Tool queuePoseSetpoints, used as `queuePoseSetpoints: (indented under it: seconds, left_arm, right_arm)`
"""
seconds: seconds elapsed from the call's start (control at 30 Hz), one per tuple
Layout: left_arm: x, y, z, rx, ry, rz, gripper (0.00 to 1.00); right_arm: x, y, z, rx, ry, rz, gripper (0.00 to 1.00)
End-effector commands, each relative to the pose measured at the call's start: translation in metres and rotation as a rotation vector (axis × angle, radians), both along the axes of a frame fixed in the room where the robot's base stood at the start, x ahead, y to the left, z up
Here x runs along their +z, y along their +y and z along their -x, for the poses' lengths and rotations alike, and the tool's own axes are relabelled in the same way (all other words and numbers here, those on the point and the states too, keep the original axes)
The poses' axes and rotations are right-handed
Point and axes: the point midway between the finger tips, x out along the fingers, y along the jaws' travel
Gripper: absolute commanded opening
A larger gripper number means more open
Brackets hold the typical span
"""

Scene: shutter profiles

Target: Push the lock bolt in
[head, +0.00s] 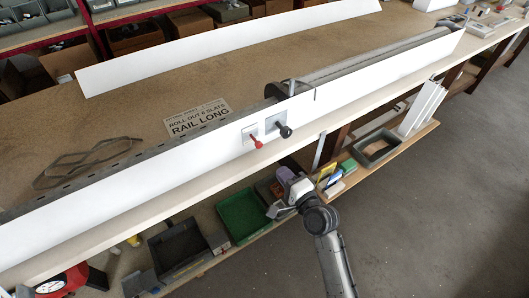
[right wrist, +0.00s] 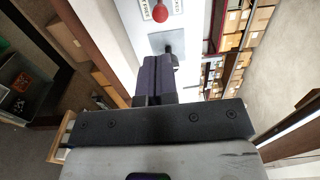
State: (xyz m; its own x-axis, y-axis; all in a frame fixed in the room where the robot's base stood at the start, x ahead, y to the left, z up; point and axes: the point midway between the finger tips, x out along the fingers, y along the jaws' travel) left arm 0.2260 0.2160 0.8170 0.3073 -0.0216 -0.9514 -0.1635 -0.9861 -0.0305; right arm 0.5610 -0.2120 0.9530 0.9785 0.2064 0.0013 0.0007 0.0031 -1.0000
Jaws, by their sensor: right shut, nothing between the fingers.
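Two knobs sit on small plates on the front of the long white panel (head: 370,84). One is a red knob (head: 258,144) and to its right is a black knob (head: 286,132). I cannot tell for sure which one is the lock bolt. My right gripper (head: 285,173) is shut and empty, in front of and below the black knob. In the right wrist view its closed purple fingers (right wrist: 157,68) point at the grey plate (right wrist: 158,42), with the dark knob (right wrist: 168,49) just beyond them. The red knob also shows there (right wrist: 159,13). My left gripper is not in view.
A second white slat (head: 230,42) lies behind on the bench. A printed sign (head: 198,117) and a grey looped strap (head: 85,160) lie there too. A green bin (head: 241,215) and a dark bin (head: 178,250) stand on the shelf below. Open floor lies to the right.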

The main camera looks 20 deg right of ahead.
Motion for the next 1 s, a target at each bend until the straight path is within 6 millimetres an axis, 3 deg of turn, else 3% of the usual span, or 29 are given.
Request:
queuePoseSetpoints:
  seconds: [0.2,0.5,0.7,1.0]
  left_arm:
    - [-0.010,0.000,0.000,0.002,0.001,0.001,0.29]
    - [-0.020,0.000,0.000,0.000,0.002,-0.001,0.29]
    - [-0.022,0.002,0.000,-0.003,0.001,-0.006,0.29]
    - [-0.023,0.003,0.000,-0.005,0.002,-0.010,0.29]
  right_arm:
    - [-0.001,0.009,-0.042,0.001,-0.001,0.001,0.00]
    - [-0.001,0.018,-0.083,0.001,0.000,0.002,0.00]
    - [-0.001,0.021,-0.096,0.001,0.001,0.002,0.00]
    - [-0.001,0.021,-0.099,0.001,0.001,0.003,0.00]
